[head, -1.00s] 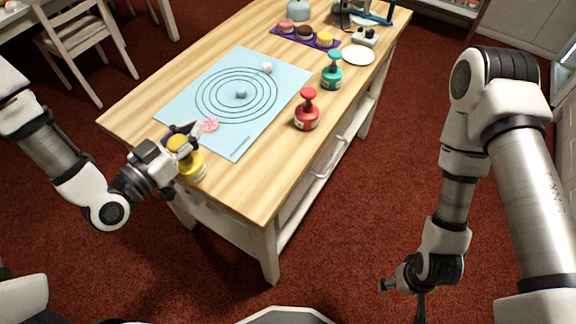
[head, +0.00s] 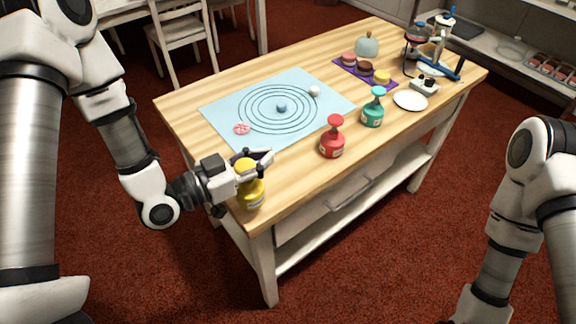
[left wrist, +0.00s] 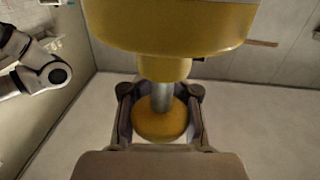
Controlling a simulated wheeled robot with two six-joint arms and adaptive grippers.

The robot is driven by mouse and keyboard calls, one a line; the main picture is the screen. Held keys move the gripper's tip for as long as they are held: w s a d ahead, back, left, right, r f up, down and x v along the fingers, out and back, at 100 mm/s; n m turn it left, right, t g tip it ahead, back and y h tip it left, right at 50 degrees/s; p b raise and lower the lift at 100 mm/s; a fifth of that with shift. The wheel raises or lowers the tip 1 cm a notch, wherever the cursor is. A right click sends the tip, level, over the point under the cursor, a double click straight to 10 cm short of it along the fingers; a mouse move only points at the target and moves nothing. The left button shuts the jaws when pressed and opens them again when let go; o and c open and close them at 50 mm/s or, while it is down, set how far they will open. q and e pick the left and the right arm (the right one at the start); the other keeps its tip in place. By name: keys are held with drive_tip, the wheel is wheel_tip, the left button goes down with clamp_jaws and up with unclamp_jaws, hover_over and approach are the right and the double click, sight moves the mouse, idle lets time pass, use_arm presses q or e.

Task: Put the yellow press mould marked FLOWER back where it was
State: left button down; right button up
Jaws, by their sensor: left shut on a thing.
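The yellow press mould (head: 251,194) is at the near left corner of the wooden table in the head view. My left gripper (head: 254,162) is shut on it near its top knob. In the left wrist view the knob of the yellow mould (left wrist: 160,122) sits between the fingers, with its wide body filling the top. The FLOWER marking is not readable. I cannot tell whether its base touches the table. A red press mould (head: 332,144) and a teal one (head: 373,110) stand upright to its right. My right gripper is out of view.
A light blue mat (head: 222,111) with dark rings bears a pink flower shape (head: 242,129), a blue piece (head: 282,108) and a white piece (head: 314,91). A white plate (head: 410,101) and a purple tray (head: 349,72) with cakes lie farther back. Bare wood lies between the yellow and red moulds.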

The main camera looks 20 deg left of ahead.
use_arm(q)
drive_tip(key=w+d+f+b, duration=0.1)
drive_tip(key=w+f, duration=0.3)
drive_tip(key=w, duration=0.4)
drive_tip(key=shift+w+d+f, duration=0.3)
drive_tip(key=shift+d+f, duration=0.05)
drive_tip(key=shift+d, duration=0.5)
drive_tip(key=c, duration=0.9)
unclamp_jaws()
drive_tip(key=shift+o, duration=0.2)
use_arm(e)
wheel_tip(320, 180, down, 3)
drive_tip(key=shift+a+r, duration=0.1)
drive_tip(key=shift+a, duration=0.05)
use_arm(q)
drive_tip(key=shift+r, duration=0.15)
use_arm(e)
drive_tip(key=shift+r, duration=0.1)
